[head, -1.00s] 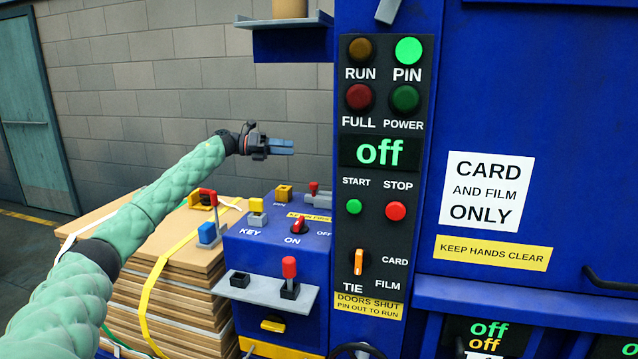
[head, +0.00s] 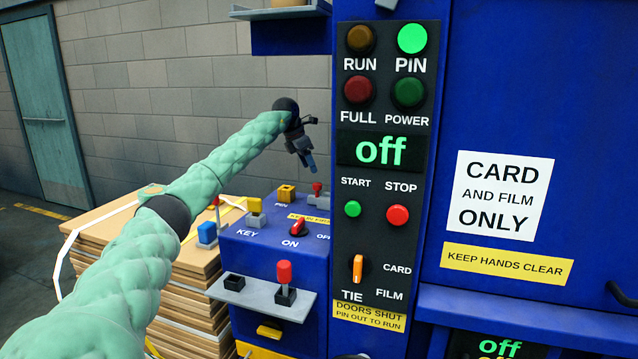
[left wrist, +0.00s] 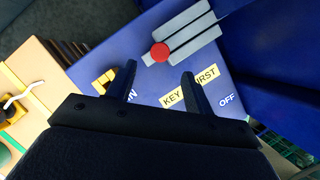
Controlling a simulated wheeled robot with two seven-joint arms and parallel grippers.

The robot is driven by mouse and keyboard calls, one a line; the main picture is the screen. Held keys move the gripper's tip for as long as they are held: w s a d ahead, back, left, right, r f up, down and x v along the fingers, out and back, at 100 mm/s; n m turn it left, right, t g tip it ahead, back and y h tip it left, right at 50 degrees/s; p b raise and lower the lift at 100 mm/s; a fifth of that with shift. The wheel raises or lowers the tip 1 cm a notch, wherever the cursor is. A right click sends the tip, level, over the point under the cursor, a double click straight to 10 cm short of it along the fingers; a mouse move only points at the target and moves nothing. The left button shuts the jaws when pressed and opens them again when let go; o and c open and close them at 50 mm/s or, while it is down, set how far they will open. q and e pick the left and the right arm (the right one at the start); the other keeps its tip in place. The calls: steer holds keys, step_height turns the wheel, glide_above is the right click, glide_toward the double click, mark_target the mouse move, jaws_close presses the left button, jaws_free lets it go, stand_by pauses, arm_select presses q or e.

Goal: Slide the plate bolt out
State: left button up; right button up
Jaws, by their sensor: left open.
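The plate bolt, a grey sliding piece (head: 320,201) with a red knob (head: 317,188), sits at the back right of the blue control box (head: 262,248). In the left wrist view the grey bolt (left wrist: 187,30) and the round red knob (left wrist: 160,52) lie just beyond my fingertips. My left gripper (head: 308,168) points down above the knob, open and empty. In the left wrist view its two fingers (left wrist: 158,76) are spread apart, with the knob ahead of the gap and not touched. My right gripper is not in view.
A yellow block (head: 286,193) by the PIN label, a yellow key (head: 255,212) and a red switch (head: 299,227) stand on the box. A red lever (head: 284,272) rises from the front shelf. The tall panel (head: 381,170) blocks the right side.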

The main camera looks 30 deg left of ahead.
mark_target(317, 184)
arm_select(q)
steer(key=p+x, duration=0.2)
steer(key=x, duration=0.5)
steer(key=shift+f, duration=0.4)
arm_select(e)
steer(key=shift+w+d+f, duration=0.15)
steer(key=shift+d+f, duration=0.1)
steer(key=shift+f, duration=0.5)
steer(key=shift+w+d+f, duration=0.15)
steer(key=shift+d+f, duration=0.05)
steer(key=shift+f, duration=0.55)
